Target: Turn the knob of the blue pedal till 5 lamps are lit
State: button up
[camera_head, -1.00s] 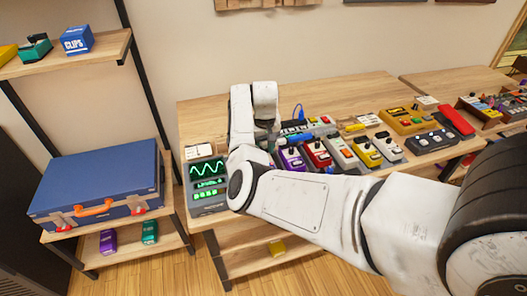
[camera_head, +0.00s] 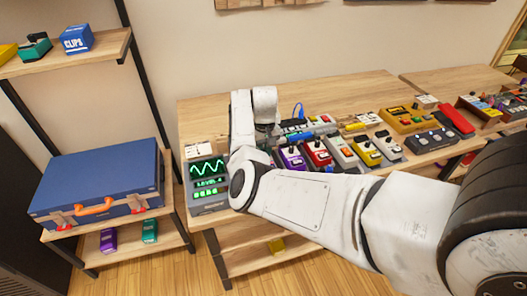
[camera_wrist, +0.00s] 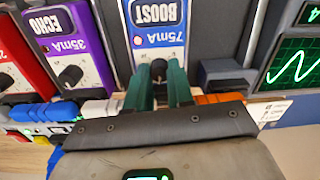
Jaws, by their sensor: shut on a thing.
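The blue pedal (camera_wrist: 158,35), marked BOOST and 75mA, fills the top middle of the wrist view. My gripper (camera_wrist: 159,75) has its green fingers closed around the pedal's dark knob (camera_wrist: 159,68). The fingers hide most of the knob, so its pointer cannot be read. In the head view my arm hides the blue pedal and the fingertips. The meter (camera_head: 208,187) stands left of my arm, with a green wave and text that seems to read LEVEL 4. Several green lamps (camera_head: 206,192) glow in a row below it.
A purple ECHO pedal (camera_wrist: 72,45) sits beside the blue one, with a red pedal (camera_wrist: 22,60) beyond. Colored cable plugs (camera_wrist: 45,111) lie close to my gripper. The bench (camera_head: 345,92) is clear at the back. A blue case (camera_head: 95,185) stands on the left shelf.

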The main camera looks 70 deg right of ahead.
jog(key=shift+m, duration=0.3)
grip_shut()
jog(key=shift+m+p, duration=0.4)
jog(key=shift+m, duration=2.4)
jog(key=o, duration=0.9)
grip_release()
notch_tip(320, 180, up, 11)
jog(key=shift+s+f+b, duration=0.1)
jog(key=shift+s+b, duration=0.05)
jog(key=shift+b, duration=0.45)
